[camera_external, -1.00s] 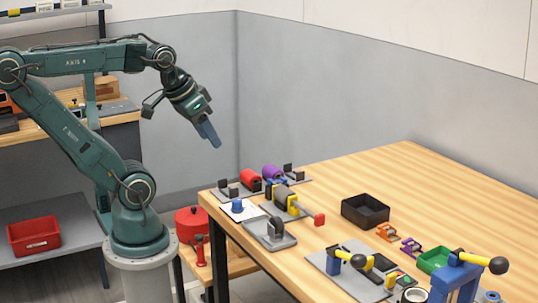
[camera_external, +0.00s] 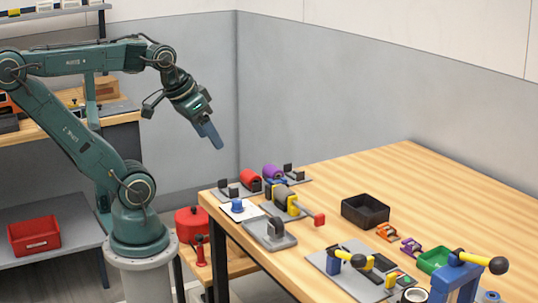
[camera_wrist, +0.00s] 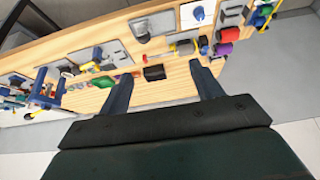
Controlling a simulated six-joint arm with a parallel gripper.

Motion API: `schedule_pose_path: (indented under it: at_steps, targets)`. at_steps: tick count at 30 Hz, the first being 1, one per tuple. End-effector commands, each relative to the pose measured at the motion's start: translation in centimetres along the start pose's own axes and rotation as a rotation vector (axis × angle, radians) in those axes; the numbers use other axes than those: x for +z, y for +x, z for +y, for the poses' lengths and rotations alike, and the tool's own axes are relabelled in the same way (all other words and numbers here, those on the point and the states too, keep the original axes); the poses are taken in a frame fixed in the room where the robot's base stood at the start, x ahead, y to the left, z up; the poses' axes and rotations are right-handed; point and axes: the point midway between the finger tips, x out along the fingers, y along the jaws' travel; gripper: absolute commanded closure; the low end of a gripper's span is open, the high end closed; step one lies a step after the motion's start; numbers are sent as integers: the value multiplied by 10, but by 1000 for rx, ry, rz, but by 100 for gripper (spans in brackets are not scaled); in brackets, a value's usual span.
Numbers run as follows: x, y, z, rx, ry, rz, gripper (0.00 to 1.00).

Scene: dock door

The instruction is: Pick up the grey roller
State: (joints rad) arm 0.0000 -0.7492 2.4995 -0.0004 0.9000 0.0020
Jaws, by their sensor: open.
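The grey roller (camera_external: 281,194) sits in a holder with a yellow clamp near the far left end of the wooden table, in the external view. A red roller (camera_external: 250,181) and a purple roller (camera_external: 273,172) rest behind it. My gripper (camera_external: 217,146) is open and empty, high above the table's left end and apart from the rollers. It also shows in the wrist view (camera_wrist: 161,69).
A white plate with a blue knob (camera_external: 238,205) and a grey bracket (camera_external: 270,233) stand in front of the roller. A red-ended handle (camera_external: 319,219) juts out to its right. A black bin (camera_external: 365,210) and several clamps stand further right. The table's back right is clear.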

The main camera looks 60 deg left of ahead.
Motion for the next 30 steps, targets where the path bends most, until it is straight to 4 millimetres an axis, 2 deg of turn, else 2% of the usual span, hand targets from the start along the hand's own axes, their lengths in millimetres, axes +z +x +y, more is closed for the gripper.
schedule_pose_path:
  at_steps: [8,14,23,30]
  targets:
    - [-14,4,-4,-15,85,-31,35]
    - [-40,14,-11,-38,250,-88,35]
    - [-85,43,-20,-64,559,-205,35]
    - [-115,75,-24,-64,810,-309,35]
